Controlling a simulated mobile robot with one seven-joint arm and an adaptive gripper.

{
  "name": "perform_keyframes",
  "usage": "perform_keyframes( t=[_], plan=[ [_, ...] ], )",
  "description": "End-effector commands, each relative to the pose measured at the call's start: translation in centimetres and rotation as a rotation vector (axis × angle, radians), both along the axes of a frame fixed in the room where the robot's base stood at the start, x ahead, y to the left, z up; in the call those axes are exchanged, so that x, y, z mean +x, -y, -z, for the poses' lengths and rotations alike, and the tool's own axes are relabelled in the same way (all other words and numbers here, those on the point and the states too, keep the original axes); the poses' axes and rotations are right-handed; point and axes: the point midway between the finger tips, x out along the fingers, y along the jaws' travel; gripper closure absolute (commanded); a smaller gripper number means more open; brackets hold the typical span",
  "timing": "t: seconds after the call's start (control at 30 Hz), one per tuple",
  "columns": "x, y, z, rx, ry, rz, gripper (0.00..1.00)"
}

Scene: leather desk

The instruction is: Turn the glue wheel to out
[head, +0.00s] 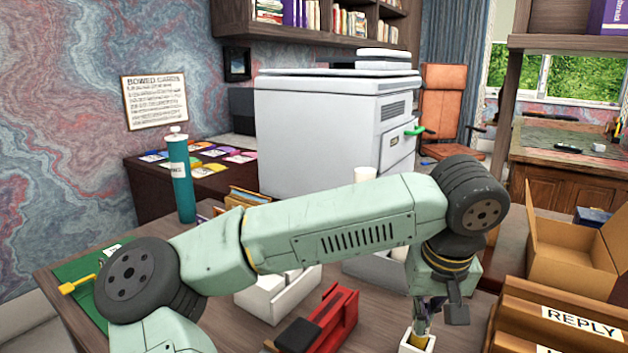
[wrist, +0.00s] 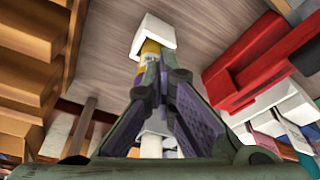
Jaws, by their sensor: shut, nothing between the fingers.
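A small white square holder (head: 417,342) stands on the desk at the bottom of the head view, with something yellow in it. In the wrist view the holder (wrist: 153,36) is just past my fingertips, with the yellow glue body (wrist: 150,50) at its mouth. My gripper (head: 424,320) points down right over the holder; in the wrist view its fingers (wrist: 162,68) are shut with nothing between them. They partly cover the yellow body, and I cannot tell whether they touch it. A white round piece (wrist: 151,146) shows behind the fingers; I cannot tell whether it is the glue wheel.
A red holder with a black block (head: 342,318) stands left of my gripper, and white trays (head: 272,300) lie behind it. A brown REPLY box (head: 560,325) and an open carton (head: 575,250) are on the right. A teal bottle (head: 181,180) stands at the left.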

Motion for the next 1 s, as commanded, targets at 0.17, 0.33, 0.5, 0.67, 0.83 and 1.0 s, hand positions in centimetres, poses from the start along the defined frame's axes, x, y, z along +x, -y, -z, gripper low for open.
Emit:
perform_keyframes(
  t=[0.17, 0.33, 0.5, 0.67, 0.83, 1.0],
  plan=[
    [0.2, 0.1, 0.2, 0.001, -0.003, 0.001, 1.00],
    [0.3, 0.2, 0.2, 0.001, -0.003, 0.001, 1.00],
    [0.2, 0.2, 0.3, 0.002, -0.004, 0.002, 1.00],
    [0.1, 0.5, 0.3, 0.002, -0.004, 0.003, 1.00],
    [0.0, 0.9, 0.3, 0.002, -0.004, 0.004, 1.00],
    [-0.1, 1.5, 0.2, 0.000, -0.003, 0.003, 1.00]
  ],
)
